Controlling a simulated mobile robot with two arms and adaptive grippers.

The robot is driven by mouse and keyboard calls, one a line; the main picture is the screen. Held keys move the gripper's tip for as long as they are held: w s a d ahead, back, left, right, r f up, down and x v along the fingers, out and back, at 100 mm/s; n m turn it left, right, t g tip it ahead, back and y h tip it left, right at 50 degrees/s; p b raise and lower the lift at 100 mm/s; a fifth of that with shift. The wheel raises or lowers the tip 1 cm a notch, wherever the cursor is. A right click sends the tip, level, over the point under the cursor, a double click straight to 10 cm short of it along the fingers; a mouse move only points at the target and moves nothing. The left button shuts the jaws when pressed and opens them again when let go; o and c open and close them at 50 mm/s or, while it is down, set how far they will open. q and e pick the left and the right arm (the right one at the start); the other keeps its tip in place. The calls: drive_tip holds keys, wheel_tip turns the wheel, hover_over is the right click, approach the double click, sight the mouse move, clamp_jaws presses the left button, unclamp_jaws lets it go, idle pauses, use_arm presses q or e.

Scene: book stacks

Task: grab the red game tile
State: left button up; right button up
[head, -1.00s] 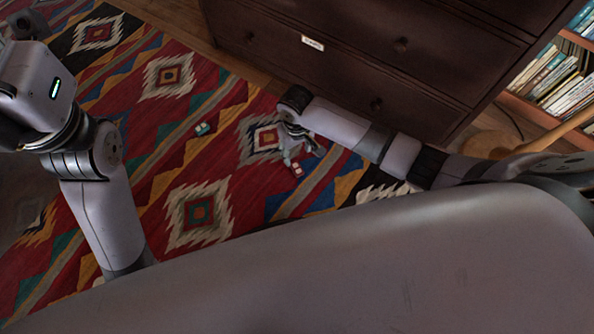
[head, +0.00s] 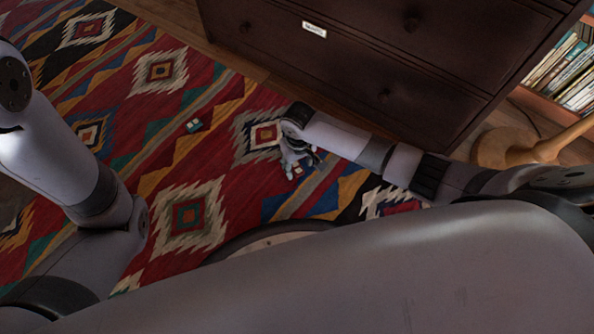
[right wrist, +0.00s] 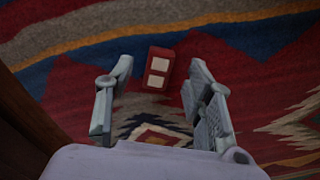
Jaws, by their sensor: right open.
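The red game tile (right wrist: 158,68) lies on the patterned rug, with two pale squares on its upper face. In the right wrist view it sits between and slightly beyond the tips of my right gripper (right wrist: 161,63), whose fingers are apart and empty. In the head view my right gripper (head: 299,160) hangs low over the rug near the dresser. The tile (head: 298,171) shows there as a small red and white patch beside the fingers, partly hidden. My left arm enters at the left of the head view, but its gripper is out of frame.
A teal and white tile (head: 194,126) lies on the rug (head: 150,175), left of my right gripper. A dark dresser (head: 350,70) stands just behind my right arm. A wooden lamp-like base (head: 505,148) and a bookshelf (head: 570,75) are at the right.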

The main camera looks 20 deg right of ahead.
sight(297, 169)
wheel_tip(297, 169, down, 2)
drive_tip(key=shift+f+b, duration=0.25)
drive_tip(key=shift+b, duration=0.5)
drive_tip(key=shift+r, duration=0.1)
drive_tip(key=c, duration=0.9)
